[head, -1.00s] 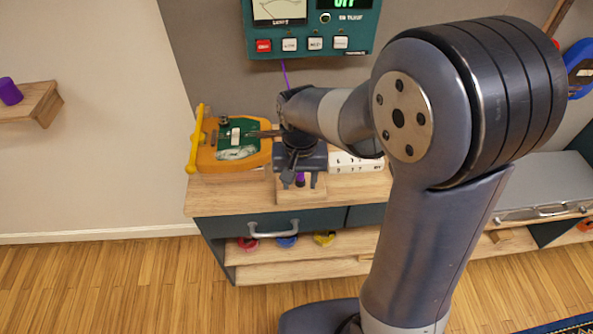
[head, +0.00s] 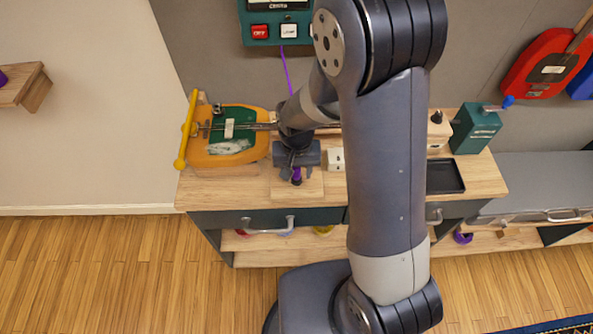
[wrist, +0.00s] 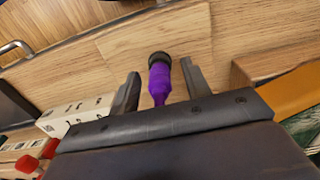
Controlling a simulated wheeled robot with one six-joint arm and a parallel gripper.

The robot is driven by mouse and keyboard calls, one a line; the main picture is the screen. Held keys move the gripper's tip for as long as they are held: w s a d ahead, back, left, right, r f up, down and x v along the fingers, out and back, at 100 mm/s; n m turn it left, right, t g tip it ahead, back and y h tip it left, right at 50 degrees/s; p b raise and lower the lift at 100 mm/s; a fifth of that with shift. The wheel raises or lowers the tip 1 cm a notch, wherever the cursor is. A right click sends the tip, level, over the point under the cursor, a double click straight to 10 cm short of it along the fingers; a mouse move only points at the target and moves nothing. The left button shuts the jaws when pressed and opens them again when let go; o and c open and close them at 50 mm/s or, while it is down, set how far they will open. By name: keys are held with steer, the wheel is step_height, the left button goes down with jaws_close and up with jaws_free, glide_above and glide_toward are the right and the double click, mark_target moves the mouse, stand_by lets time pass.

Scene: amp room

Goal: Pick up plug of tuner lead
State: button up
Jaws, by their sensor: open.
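The tuner lead's purple plug (wrist: 159,82) has a dark round end and lies between the two open fingers of my gripper (wrist: 160,85) in the wrist view, with a gap on each side. In the head view the plug (head: 297,175) shows just below my gripper (head: 298,165), over a light wooden block (head: 310,187) on the bench. Whether the plug touches the block I cannot tell. The tuner (head: 275,32) hangs on the wall above, with a thin purple lead (head: 286,70) running down behind my arm.
An orange guitar-like body (head: 200,155) lies left of my gripper. A white box (head: 336,160) stands close on the right. The bench front has drawer handles (head: 270,228).

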jaws_close()
stand_by(0.5)
step_height(320, 180, up, 10)
steer(key=shift+b, duration=0.35)
step_height(320, 180, up, 3)
steer(key=shift+r+p, duration=0.1)
steer(key=shift+p, duration=1.05)
steer(key=shift+w, duration=0.1)
